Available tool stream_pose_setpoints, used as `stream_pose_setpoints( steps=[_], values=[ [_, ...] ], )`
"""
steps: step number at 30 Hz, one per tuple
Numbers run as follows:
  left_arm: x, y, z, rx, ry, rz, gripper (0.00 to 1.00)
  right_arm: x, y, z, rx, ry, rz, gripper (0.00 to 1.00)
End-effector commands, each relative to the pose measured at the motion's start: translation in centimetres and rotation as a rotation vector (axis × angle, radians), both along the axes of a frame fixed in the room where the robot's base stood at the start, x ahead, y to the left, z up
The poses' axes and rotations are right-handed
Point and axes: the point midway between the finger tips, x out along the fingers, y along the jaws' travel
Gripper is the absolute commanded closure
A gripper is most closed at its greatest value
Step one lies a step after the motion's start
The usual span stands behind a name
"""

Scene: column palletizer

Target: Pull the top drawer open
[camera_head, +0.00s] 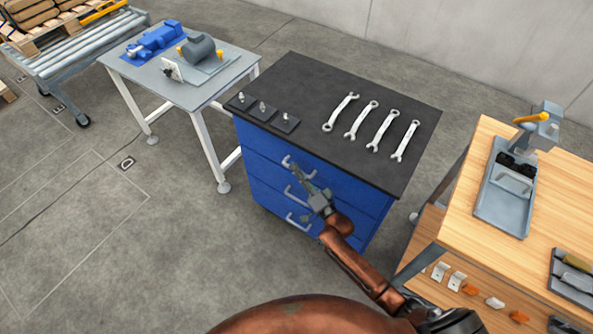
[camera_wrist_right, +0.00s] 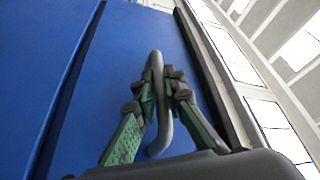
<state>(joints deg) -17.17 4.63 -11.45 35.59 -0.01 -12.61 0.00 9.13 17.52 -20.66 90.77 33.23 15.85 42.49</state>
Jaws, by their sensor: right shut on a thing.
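The blue cabinet's top drawer (camera_head: 262,143) lies just under its dark worktop and looks flush with the cabinet. Its grey bar handle (camera_head: 287,161) sits near the middle of the front and also shows in the right wrist view (camera_wrist_right: 157,62). My right gripper (camera_head: 298,172) reaches up to this handle from the front. In the right wrist view, its green and dark fingers (camera_wrist_right: 162,88) are closed on either side of the bar. The fingers hide part of the handle. My left gripper is not in view.
Several wrenches (camera_head: 361,120) and small black blocks (camera_head: 263,111) lie on the cabinet's dark top (camera_head: 300,85). Lower drawers have similar handles. A wooden workbench (camera_head: 467,190) stands close on the right, a grey table (camera_head: 208,92) on the left. The floor in front is clear.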

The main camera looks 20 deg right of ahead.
Motion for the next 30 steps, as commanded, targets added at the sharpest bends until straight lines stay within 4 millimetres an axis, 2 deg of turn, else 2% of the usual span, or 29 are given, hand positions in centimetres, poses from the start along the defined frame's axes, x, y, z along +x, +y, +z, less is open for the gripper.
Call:
stream_pose_setpoints(
  steps=[12, 17, 23, 30],
  values=[
    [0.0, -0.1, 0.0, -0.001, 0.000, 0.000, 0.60, 0.0, 0.0, 0.0, 0.000, 0.001, -0.001, 1.00],
    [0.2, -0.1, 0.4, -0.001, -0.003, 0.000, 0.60, -0.5, 0.6, 0.0, 0.002, 0.001, 0.000, 1.00],
    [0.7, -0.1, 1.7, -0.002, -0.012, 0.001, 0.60, -2.4, 2.9, 0.3, 0.004, 0.002, -0.001, 1.00],
    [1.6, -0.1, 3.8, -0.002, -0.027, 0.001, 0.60, -6.2, 7.8, 0.3, 0.005, 0.004, 0.000, 1.00]
  ],
)
